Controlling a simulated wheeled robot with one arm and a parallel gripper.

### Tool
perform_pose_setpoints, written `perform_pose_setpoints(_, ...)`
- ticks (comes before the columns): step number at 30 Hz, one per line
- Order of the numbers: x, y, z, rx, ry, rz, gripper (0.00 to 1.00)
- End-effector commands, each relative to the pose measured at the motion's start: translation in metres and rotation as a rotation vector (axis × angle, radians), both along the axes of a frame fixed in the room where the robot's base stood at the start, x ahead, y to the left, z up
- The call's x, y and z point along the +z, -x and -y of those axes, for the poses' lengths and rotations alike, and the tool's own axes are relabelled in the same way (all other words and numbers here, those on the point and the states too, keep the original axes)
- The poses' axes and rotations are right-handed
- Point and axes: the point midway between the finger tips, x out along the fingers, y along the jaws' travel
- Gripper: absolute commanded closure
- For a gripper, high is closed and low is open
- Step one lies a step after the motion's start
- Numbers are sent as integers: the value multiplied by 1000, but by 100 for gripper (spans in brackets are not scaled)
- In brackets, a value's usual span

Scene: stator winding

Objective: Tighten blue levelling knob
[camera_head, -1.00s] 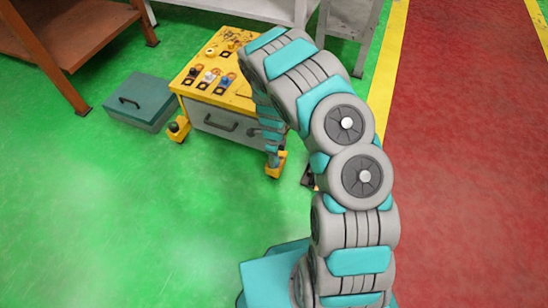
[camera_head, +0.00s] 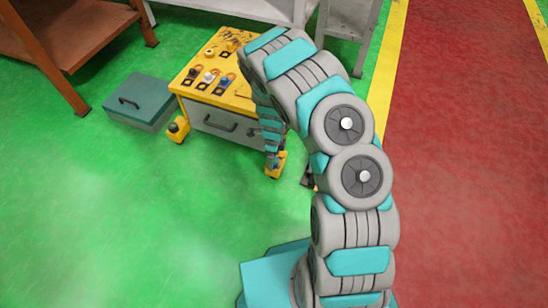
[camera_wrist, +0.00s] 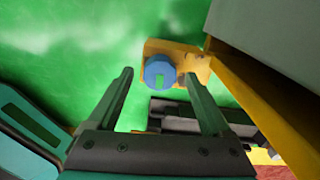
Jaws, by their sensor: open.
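The blue levelling knob (camera_wrist: 160,71) sits on a yellow foot bracket (camera_wrist: 188,62) at the corner of the cart. In the wrist view my gripper (camera_wrist: 159,74) is open, with one finger on each side of the knob in the picture. The knob appears between the fingertips, and no contact with either finger shows. I cannot tell how far the tips are from it in depth.
The yellow-topped cart (camera_head: 180,86) has a grey drawer front with a handle, and small parts on top. A teal box (camera_head: 140,100) stands on the green floor to its left. A dark grey block (camera_wrist: 175,106) lies beyond the fingers.

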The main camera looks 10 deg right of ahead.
Motion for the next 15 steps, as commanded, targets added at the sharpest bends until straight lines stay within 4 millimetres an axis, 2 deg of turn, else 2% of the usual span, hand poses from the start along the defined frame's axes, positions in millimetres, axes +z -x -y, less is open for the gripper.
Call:
perform_pose_setpoints(7, 13, -1, 0, 1, 1, 2, 17)
perform_pose_setpoints(15, 49, 0, 0, 0, 1, 2, 17)
